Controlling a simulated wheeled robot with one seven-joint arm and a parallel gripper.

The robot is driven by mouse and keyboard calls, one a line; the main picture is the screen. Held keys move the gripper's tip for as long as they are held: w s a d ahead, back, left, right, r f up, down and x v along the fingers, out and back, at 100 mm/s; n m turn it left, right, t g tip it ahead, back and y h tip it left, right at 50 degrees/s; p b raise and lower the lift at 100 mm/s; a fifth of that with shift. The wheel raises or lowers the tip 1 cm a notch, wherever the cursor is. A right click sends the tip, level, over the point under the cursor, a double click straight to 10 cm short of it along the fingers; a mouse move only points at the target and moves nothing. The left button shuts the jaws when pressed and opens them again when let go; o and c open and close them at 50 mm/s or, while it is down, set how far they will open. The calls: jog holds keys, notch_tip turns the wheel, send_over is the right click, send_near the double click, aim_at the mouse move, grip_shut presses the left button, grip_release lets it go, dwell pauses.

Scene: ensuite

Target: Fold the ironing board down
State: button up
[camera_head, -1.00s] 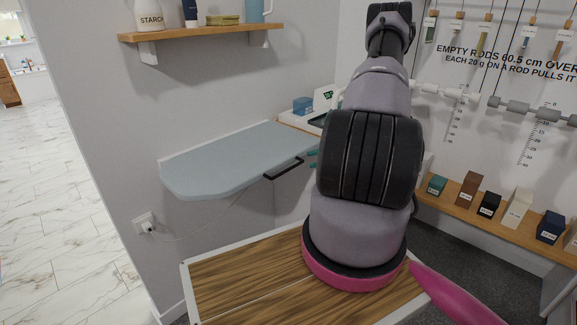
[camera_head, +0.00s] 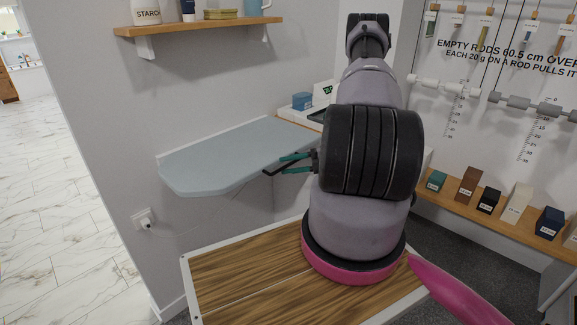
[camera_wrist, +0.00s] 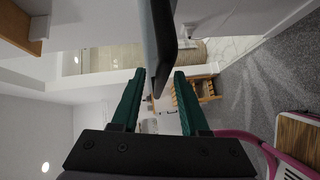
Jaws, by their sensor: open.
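The ironing board (camera_head: 230,158) is a pale grey-blue panel standing out level from the wall. A black bar handle (camera_head: 275,172) sits along its front edge. My gripper (camera_head: 286,163) is open, its teal fingers at the handle, one above it and one below in the head view. In the wrist view my gripper (camera_wrist: 160,73) has a finger on each side of a dark edge-on panel (camera_wrist: 158,35), which appears to be the board with its handle. Whether the fingers touch the handle I cannot tell.
A wooden shelf (camera_head: 195,28) with jars hangs above the board. A wall socket (camera_head: 143,220) is below left. A wood-topped surface (camera_head: 250,275) stands under the board, with open space between. A shelf of labelled boxes (camera_head: 500,213) is at the right.

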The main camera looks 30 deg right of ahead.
jog(key=shift+a, duration=0.1)
grip_shut()
dwell(1.4)
